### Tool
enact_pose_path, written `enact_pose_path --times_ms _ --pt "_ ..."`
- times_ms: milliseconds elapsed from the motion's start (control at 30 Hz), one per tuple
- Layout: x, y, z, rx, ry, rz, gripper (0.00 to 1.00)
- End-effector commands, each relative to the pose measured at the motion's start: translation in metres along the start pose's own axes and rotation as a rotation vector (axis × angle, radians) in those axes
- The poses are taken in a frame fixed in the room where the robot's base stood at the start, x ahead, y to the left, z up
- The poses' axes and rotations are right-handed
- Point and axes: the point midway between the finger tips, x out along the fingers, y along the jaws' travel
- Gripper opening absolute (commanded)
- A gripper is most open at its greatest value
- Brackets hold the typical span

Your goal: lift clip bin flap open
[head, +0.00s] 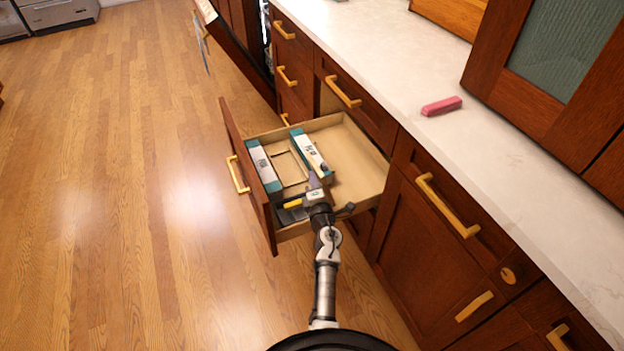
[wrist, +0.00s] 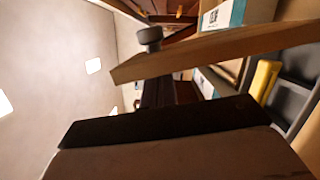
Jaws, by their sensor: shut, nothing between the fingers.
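A dark grey bin (head: 291,214) with a yellow strip (head: 292,204) lies in the near left corner of the open drawer; I take it for the clip bin. In the wrist view its grey body (wrist: 291,98) and yellow strip (wrist: 263,80) show at the right edge. My gripper (head: 315,186) is shut and empty, over the drawer just right of the bin. I cannot tell whether it touches the bin. My arm hides part of the drawer's near side, and which part is the flap is unclear.
The wooden drawer (head: 362,172) stands pulled out. A pink block (head: 441,106) lies on the white counter (head: 400,70). The floor at left is clear.

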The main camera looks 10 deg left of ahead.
Motion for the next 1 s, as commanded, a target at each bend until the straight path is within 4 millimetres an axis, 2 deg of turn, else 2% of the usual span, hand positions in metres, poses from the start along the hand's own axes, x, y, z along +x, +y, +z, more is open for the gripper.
enact_pose_path --times_ms 33,133,400,1000 --pt "0.002 0.008 0.006 0.02 -0.001 -0.006 0.0" --pt "0.004 0.011 0.015 0.073 -0.003 -0.021 0.0" --pt "0.009 0.009 0.036 0.223 -0.002 -0.056 0.0" --pt "0.01 0.002 0.04 0.27 -0.001 -0.067 0.0"
